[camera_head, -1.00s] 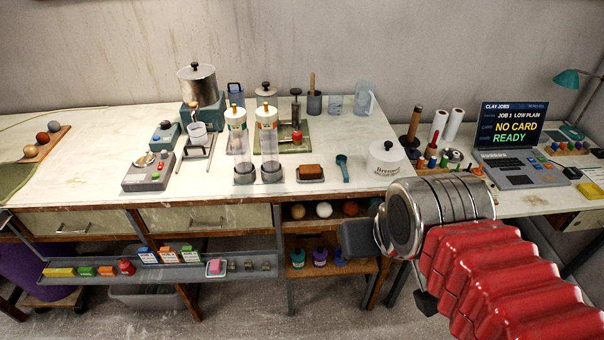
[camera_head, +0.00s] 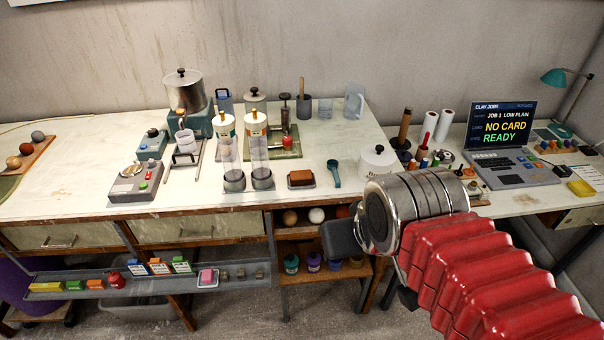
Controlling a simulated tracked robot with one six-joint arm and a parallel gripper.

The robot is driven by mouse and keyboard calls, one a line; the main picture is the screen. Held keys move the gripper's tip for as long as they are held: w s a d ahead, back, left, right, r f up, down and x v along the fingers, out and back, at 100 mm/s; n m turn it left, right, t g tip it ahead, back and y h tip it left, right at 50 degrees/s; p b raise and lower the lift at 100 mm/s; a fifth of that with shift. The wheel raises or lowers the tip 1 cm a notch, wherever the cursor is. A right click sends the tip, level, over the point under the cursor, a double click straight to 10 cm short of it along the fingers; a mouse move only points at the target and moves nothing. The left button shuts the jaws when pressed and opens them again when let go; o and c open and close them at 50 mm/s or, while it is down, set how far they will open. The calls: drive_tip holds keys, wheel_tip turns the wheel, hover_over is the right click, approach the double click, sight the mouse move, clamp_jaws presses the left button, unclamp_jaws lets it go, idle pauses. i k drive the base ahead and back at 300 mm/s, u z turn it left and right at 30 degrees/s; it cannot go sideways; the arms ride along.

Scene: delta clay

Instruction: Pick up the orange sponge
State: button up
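An orange-brown block (camera_head: 301,177), perhaps the sponge, lies in a small dark tray on the bench, right of two clear cylinders. A smaller orange block (camera_head: 95,284) is on the low grey shelf at the left, between a green block and a red object; I cannot tell whether it is a sponge. My gripper (camera_head: 372,268) hangs before the bench's front edge, below and right of the orange-brown block and well apart from it. One dark finger-like part shows left of my metal wrist and another below it. Their gap is mostly hidden by the wrist.
Two clear cylinders (camera_head: 246,165) stand close left of the tray. A teal spoon (camera_head: 334,173) and a white lidded jar (camera_head: 377,160) are on its right. The low grey shelf (camera_head: 150,284) sticks out below the bench. A laptop (camera_head: 510,165) stands at the right.

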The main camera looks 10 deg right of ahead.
sight(297, 177)
drive_tip(key=i, duration=0.9)
drive_tip(key=u, duration=0.35)
drive_tip(key=k, duration=0.5)
drive_tip(key=u, duration=0.55)
drive_tip(key=i, duration=0.35)
